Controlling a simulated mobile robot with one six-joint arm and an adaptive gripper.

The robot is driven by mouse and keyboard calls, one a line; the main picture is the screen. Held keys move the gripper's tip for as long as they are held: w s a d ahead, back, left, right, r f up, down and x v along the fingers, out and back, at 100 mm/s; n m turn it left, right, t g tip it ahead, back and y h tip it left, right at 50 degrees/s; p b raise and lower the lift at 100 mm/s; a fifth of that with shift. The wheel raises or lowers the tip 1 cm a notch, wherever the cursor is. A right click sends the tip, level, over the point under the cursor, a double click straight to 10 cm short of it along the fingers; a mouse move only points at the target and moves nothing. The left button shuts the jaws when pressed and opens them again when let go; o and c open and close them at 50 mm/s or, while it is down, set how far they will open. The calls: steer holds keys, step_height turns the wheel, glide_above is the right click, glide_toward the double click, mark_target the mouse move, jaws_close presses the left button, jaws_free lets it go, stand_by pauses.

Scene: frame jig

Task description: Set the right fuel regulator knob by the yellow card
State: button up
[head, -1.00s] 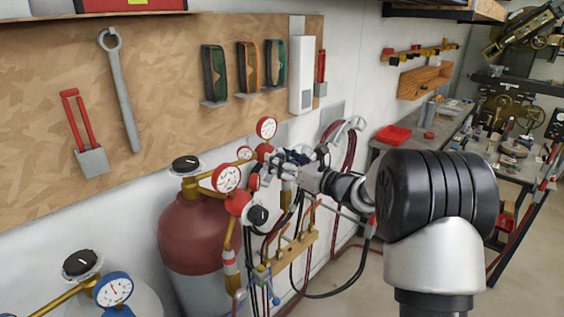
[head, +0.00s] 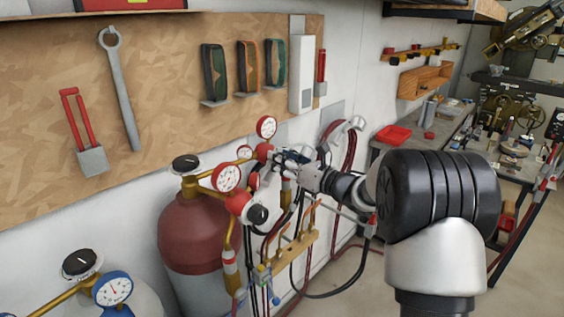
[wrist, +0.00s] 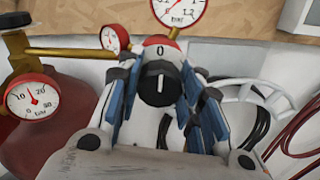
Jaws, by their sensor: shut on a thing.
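The right fuel regulator knob (wrist: 157,87) is black with a white pointer line, which stands about upright below a "0" mark in the wrist view. My gripper (wrist: 155,92) is shut on it, with blue-padded fingers on its left and right sides. In the head view my gripper (head: 283,158) is at the red regulator body (head: 264,151) under the right gauge (head: 267,127), and the knob is hidden there. This gauge (wrist: 178,8) is cut off at the top of the wrist view. I cannot make out a yellow card in either view.
Another red regulator with a gauge (head: 227,177) and black knob (head: 258,214) stands close to the left. A red cylinder (head: 195,232) is below it. Hoses (head: 340,148) hang on the wall at the right, and a brass torch rack (head: 290,258) is below.

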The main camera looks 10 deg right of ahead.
steer(key=m+b, duration=0.1)
steer(key=m, duration=0.3)
steer(key=shift+b, duration=0.35)
steer(key=shift+m, duration=2.3)
steer(key=o, duration=1.1)
steer(key=shift+d, duration=0.1)
steer(key=v, duration=1.2)
